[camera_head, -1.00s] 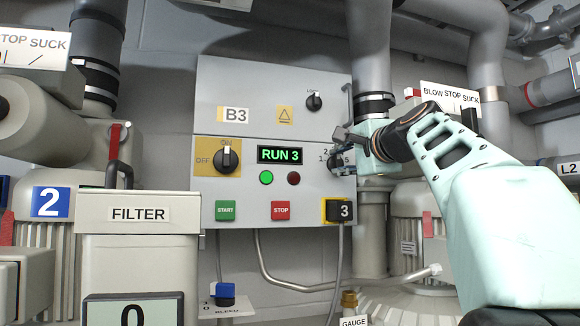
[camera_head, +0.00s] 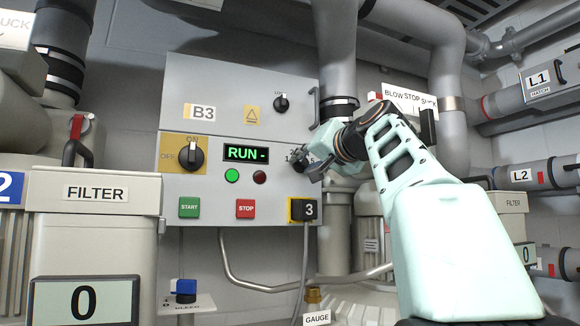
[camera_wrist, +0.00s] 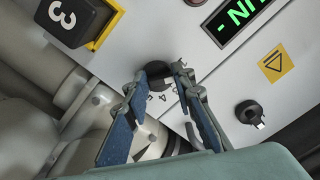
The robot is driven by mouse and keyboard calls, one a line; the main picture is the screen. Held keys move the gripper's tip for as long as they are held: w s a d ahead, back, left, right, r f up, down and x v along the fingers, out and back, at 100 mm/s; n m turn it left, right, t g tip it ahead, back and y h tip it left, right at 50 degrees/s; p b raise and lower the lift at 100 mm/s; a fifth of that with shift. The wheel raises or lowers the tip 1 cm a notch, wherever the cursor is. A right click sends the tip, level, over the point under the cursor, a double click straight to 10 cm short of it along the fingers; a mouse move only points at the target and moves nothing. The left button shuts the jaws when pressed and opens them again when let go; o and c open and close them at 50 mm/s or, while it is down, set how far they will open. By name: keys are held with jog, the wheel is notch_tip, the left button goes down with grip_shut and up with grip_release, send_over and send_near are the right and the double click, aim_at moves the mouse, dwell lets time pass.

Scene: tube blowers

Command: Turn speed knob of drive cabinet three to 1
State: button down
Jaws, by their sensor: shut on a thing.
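The drive cabinet (camera_head: 215,90) is a grey box labelled B3, with a plug marked 3 at its lower right. Its lit green display (camera_head: 246,154) reads "RUN -". The speed knob (camera_wrist: 157,69) is dark and round, with printed scale digits around it, partly covered. My gripper (camera_wrist: 161,76) is shut on the speed knob, its two blue-padded fingers on either side of it. In the head view my gripper (camera_head: 310,168) covers most of the knob and its scale, so the pointer's setting cannot be read.
On the panel are an OFF/ON switch (camera_head: 190,155), a green START button (camera_head: 189,207) and a red STOP button (camera_head: 245,208). The yellow-framed plug (camera_head: 303,210) sits just below the knob. A vertical pipe (camera_head: 335,60) and a cabinet handle (camera_head: 314,107) are close to my wrist.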

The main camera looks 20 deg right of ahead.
jog(key=shift+n, duration=1.1)
jog(key=shift+b, duration=0.3)
jog(key=c, duration=1.6)
grip_release()
jog(key=s, duration=0.7)
jog(key=shift+s+d, duration=0.15)
jog(key=shift+s, duration=0.15)
jog(key=shift+w, duration=0.1)
